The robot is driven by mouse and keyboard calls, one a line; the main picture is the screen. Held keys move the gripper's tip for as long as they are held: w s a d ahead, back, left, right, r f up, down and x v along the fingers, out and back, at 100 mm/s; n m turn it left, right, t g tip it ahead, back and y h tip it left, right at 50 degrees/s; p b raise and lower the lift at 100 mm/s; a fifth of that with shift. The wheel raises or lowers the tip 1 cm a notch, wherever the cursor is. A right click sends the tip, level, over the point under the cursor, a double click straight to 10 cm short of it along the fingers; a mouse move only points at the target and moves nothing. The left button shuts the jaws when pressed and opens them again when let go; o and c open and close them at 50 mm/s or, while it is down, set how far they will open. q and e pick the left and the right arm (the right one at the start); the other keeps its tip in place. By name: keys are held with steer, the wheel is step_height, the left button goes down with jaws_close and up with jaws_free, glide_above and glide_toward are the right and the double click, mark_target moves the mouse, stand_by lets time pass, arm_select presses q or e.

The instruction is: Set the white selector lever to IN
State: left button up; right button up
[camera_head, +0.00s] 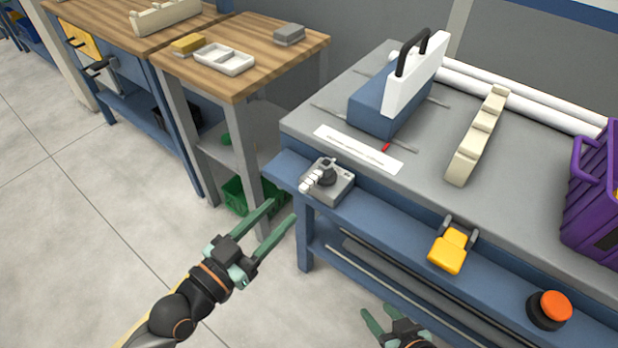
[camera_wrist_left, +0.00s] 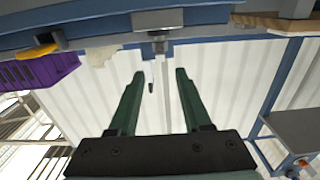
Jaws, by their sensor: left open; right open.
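The white selector lever (camera_head: 313,181) is a short ribbed white handle on a grey box (camera_head: 341,190) with a dark pivot. The box sits on the blue front ledge of the workbench, at its left end. The lever points left, toward the ledge's outer edge; no IN marking is readable. My left gripper (camera_head: 283,208) is open and empty, in front of and below the lever, apart from it. In the left wrist view, its two green fingers (camera_wrist_left: 160,73) are spread with nothing held. My right gripper (camera_head: 380,312) is open at the bottom edge, partly cut off.
A yellow flip cover (camera_head: 450,250) and an orange button (camera_head: 555,304) sit further right on the ledge. A blue block with a white panel (camera_head: 415,72), a cream notched rack (camera_head: 478,138) and a purple crate (camera_head: 596,190) stand on the bench. Floor lies open at left.

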mark_target(301, 190)
arm_select(q)
steer(key=x, duration=1)
steer(key=shift+w+d+b, duration=0.1)
steer(key=shift+w+b, duration=0.1)
steer(key=shift+b, duration=0.15)
jaws_close()
stand_by(0.8)
